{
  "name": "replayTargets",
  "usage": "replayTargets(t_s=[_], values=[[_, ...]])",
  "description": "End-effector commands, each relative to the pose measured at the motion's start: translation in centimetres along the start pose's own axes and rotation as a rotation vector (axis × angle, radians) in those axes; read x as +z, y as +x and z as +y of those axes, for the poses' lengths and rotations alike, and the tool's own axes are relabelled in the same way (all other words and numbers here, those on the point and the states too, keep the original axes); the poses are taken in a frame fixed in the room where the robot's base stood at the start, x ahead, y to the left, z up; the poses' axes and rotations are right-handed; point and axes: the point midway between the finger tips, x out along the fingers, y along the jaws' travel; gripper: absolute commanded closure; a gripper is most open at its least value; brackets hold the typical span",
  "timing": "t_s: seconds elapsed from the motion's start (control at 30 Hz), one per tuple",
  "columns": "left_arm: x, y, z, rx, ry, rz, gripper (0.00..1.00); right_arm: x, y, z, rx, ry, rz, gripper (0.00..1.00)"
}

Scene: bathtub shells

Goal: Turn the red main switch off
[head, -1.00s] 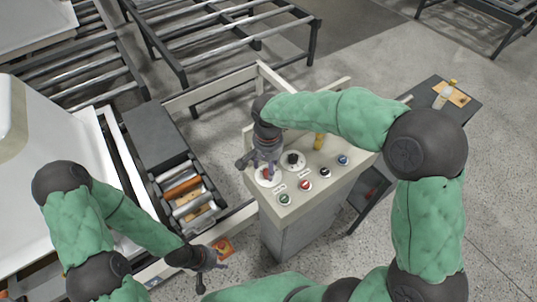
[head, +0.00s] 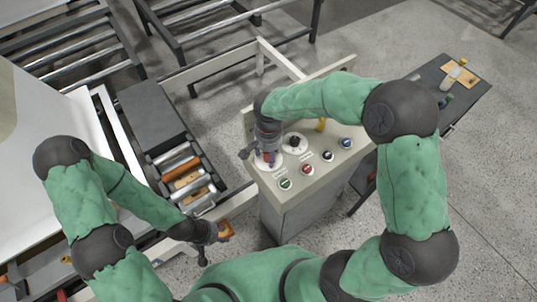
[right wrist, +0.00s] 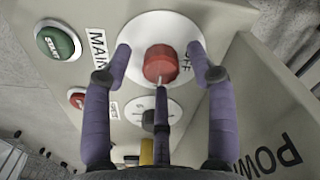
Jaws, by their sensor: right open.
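The red main switch (right wrist: 160,64) is a round red knob on a white disc, with a "MAIN" label beside it and a partly hidden "OFF" mark on the disc's right. In the head view its white disc (head: 267,163) is at the panel's left corner, mostly under my gripper. My right gripper (right wrist: 160,52) is open, with one finger on each side of the knob and a third finger pointing at its near edge. I cannot tell whether any finger touches it. My left gripper (head: 208,238) is low at the left, away from the panel, its fingers too small to judge.
The control panel (head: 315,177) also carries a black selector (head: 294,142), a green button (head: 285,183), a red button (head: 306,170), a black button (head: 327,156) and a blue button (head: 346,143). A dark side table (head: 470,88) stands right. A roller conveyor (head: 183,178) is left.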

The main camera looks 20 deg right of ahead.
Motion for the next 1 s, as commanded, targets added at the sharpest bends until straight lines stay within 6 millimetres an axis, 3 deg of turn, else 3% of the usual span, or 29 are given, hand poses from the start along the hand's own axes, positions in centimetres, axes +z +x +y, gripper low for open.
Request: replayTargets(t_s=[0.37,0.6,1.0], values=[[-0.01,0.09,-0.03,0.000,0.000,0.000,0.60,-0.01,0.62,0.02,0.000,0.000,0.000,0.42],[-0.02,0.09,-0.03,0.000,0.000,0.000,0.60,0.01,0.62,0.01,0.000,0.000,0.000,0.98],[-0.01,-0.09,0.03,0.000,0.000,0.000,0.60,0.10,0.63,0.04,0.001,-0.055,-0.002,0.98]])
